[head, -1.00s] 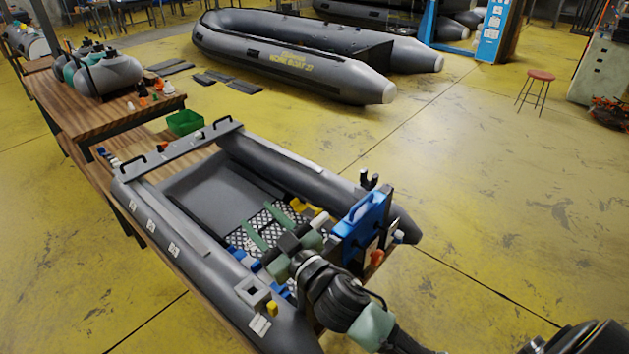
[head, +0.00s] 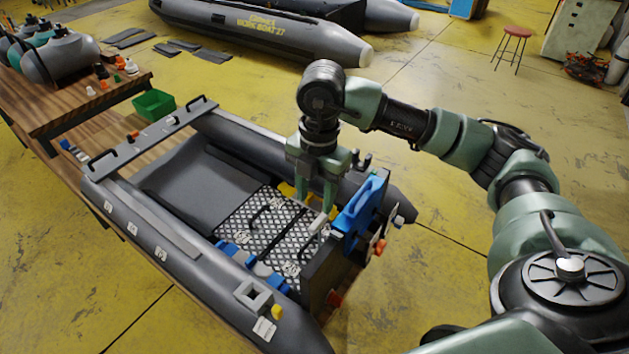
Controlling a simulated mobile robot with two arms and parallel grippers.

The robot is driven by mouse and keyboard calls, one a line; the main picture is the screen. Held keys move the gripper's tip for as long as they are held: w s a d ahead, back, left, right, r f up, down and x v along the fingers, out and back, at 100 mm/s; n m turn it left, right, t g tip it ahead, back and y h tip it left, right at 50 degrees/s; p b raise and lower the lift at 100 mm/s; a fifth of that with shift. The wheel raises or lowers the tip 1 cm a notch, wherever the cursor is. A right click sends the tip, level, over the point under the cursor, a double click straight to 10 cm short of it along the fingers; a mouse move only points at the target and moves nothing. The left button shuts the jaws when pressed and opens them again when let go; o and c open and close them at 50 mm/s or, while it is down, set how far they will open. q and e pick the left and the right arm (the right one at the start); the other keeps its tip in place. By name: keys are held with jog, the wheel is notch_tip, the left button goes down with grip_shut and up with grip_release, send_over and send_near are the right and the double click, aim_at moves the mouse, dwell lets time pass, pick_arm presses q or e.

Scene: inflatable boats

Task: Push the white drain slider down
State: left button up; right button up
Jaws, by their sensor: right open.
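The small grey inflatable boat (head: 175,225) lies on a wooden bench. A small white piece (head: 318,223) stands at the boat's near end, beside the dark transom board; it looks like the drain slider, but it is too small to be sure. My right gripper (head: 316,203) points down over the boat's near end. Its two green fingers are open and apart, with their tips close above the white piece. I cannot tell whether they touch it. My left gripper is out of view.
A blue upright bracket (head: 360,208) stands close to the right of my fingers. Black checkered floor plates (head: 262,222) and blue fittings (head: 235,252) lie inside the boat.

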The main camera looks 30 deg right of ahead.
aim_at(320, 219)
jog(key=shift+d+r+h, duration=0.2)
jog(key=shift+d+h, duration=0.1)
jog(key=shift+d, duration=0.35)
jog(key=shift+d+f, duration=0.1)
jog(key=shift+s+f+b, duration=0.1)
jog(key=shift+f+b, duration=0.4)
jog(key=shift+f, duration=0.1)
notch_tip(320, 219, down, 9)
jog(key=b, duration=0.6)
jog(key=shift+r, duration=0.2)
grip_shut()
